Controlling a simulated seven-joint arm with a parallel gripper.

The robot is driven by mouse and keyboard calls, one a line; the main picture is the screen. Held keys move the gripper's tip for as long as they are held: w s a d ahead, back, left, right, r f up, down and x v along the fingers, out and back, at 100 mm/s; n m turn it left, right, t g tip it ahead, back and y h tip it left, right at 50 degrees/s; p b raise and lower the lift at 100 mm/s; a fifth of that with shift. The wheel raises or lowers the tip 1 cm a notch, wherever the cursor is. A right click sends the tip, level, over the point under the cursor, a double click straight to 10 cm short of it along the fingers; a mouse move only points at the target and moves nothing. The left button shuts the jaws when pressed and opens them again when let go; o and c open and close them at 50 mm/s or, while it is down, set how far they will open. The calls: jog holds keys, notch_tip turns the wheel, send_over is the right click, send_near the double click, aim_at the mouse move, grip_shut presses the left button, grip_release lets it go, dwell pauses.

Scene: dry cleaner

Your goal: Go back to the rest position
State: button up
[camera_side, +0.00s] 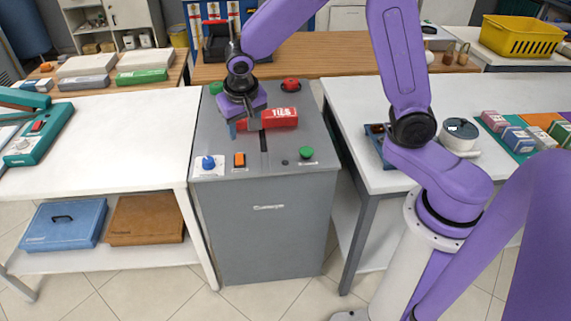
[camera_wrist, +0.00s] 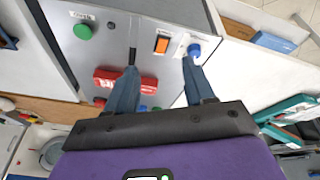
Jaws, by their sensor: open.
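My purple gripper (camera_side: 241,124) is over the left part of the grey control cabinet's top in the side view, pointing down. In the wrist view its two blue-grey fingers (camera_wrist: 159,66) stand apart, with nothing held between them. A red box with white lettering (camera_side: 280,117) lies on the cabinet top, just right of the gripper. In the wrist view the left finger covers part of the red box (camera_wrist: 108,80); I cannot tell whether they touch. The grey cabinet (camera_side: 262,250) stands between two white tables.
The cabinet top carries a blue knob (camera_side: 208,163), an orange switch (camera_side: 239,159), a front green button (camera_side: 306,152) and a red button (camera_side: 290,85). The left white table (camera_side: 120,140) is mostly bare; a teal device (camera_side: 40,135) sits at its left. A yellow basket (camera_side: 520,38) stands back right.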

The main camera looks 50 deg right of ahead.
jog(key=s+d+r+n+g+y, duration=0.1)
jog(key=s+r+n, duration=0.1)
jog(key=s+n, duration=0.6)
jog(key=s+d+r+n+g+y, duration=0.1)
jog(key=s+n, duration=0.7)
jog(key=s, duration=1.3)
jog(key=shift+s+d+r+n+g+y, duration=0.3)
jog(key=shift+r+g+y, duration=0.1)
jog(key=shift+r, duration=0.15)
